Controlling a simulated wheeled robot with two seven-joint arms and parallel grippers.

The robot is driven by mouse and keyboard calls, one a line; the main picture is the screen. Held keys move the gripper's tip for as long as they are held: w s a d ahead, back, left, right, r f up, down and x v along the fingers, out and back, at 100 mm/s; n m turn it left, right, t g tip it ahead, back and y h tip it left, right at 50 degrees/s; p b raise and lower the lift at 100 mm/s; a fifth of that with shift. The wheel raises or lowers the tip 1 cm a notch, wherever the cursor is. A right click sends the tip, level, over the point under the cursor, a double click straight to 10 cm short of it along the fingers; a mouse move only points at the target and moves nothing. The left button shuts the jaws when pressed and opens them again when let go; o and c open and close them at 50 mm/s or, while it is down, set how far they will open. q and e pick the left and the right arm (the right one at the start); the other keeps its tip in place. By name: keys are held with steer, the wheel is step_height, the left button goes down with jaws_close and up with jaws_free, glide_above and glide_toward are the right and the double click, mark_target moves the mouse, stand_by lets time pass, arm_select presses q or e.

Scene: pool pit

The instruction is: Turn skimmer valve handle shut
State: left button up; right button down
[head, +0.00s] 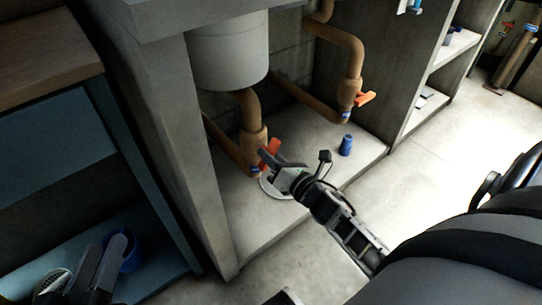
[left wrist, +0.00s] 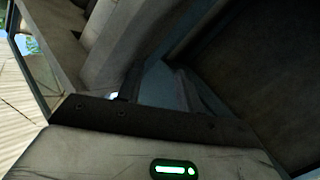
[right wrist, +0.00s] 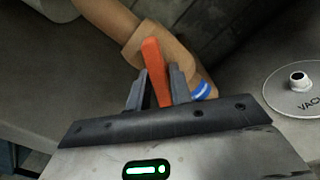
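An orange valve handle (head: 270,152) sits on the left brown pipe below a pale round vessel. It also shows in the right wrist view (right wrist: 153,62), standing between the fingers. My right gripper (head: 268,160) is at this handle, and in the right wrist view its fingers (right wrist: 158,84) are close on both sides of it. A second orange handle (head: 365,98) is on the other brown pipe, further back and right. No label shows which valve is the skimmer's. My left gripper (head: 112,248) is low at the left by the blue shelf; its fingers (left wrist: 158,84) stand apart and empty.
A concrete wall (head: 195,130) stands left of the valves. A white round plate (head: 275,187) with partly visible lettering lies under my right gripper. A small blue cup (head: 346,145) stands on the ledge. A wood-topped blue shelf (head: 50,115) is at left; pale floor lies open at right.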

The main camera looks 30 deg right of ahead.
arm_select(q)
steer(key=shift+r, duration=0.2)
arm_select(e)
steer(key=shift+m, duration=0.4)
steer(key=shift+p, duration=0.35)
steer(key=m+p, duration=0.1)
steer(key=m, duration=0.1)
steer(key=shift+m, duration=0.4)
steer(key=shift+r+m+p, duration=0.1)
steer(key=shift+m+p, duration=0.3)
steer(key=shift+m, duration=0.5)
steer(key=m+p, duration=0.2)
steer(key=m, duration=0.2)
steer(key=shift+m, duration=0.4)
arm_select(q)
steer(key=shift+s+a+f+m+g+y, duration=0.15)
steer(key=shift+a+f+m+g+y, duration=0.45)
steer(key=shift+f+m+y, duration=0.25)
arm_select(e)
steer(key=shift+m, duration=0.3)
arm_select(q)
steer(key=shift+f, duration=0.25)
